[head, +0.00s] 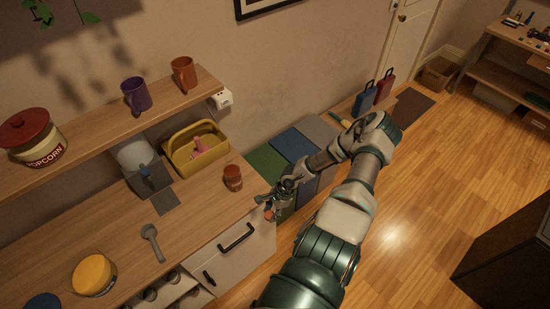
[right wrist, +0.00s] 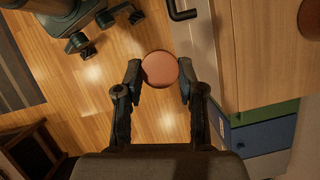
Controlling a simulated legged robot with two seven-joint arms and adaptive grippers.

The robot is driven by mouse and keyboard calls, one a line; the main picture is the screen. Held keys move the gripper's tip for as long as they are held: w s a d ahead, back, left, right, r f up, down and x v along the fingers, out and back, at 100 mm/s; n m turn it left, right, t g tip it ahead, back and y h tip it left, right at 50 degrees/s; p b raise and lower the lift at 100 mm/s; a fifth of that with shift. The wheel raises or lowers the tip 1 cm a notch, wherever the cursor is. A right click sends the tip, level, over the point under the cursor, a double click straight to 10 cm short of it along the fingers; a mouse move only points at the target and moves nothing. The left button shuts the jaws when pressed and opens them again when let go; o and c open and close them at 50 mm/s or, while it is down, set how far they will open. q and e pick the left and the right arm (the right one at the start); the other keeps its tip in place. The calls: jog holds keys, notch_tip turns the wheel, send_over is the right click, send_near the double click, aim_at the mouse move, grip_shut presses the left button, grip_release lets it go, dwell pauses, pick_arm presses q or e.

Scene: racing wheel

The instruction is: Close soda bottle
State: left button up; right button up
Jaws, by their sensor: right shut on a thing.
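A short reddish-brown bottle (head: 232,178) stands upright near the right end of the wooden counter; its top is too small to read clearly. My right gripper (head: 270,206) is just past the counter's right end, to the right of the bottle and apart from it. It is shut on a round, reddish-brown cap (right wrist: 160,69), which sits between the two fingertips in the right wrist view. The cap also shows small in the head view (head: 268,214). A brown round shape (right wrist: 312,18) at the wrist view's top right edge may be the bottle. My left gripper is not in view.
On the counter (head: 195,222) are a yellow basket (head: 170,155), a grey spoon-like utensil (head: 152,240) and a yellow-lidded container (head: 93,274). A shelf above holds a popcorn jar (head: 34,138) and mugs (head: 136,95).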

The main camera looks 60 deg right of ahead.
jog(key=w+a+n+g, duration=0.4)
jog(key=w+a+n, duration=0.6)
jog(key=a, duration=0.3)
pick_arm(q)
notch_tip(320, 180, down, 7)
jog(key=b, duration=0.6)
jog(key=shift+b, duration=0.4)
pick_arm(e)
jog(key=w+a+r+n+g+h, duration=0.2)
jog(key=w+a+r+n+h, duration=0.1)
jog(key=w+a+r+n, duration=0.7)
jog(key=r+n, duration=0.1)
jog(key=n, duration=0.3)
jog(key=shift+g+h, duration=0.4)
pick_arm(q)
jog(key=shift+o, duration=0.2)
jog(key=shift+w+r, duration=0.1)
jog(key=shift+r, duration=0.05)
pick_arm(e)
jog(key=shift+d, duration=0.1)
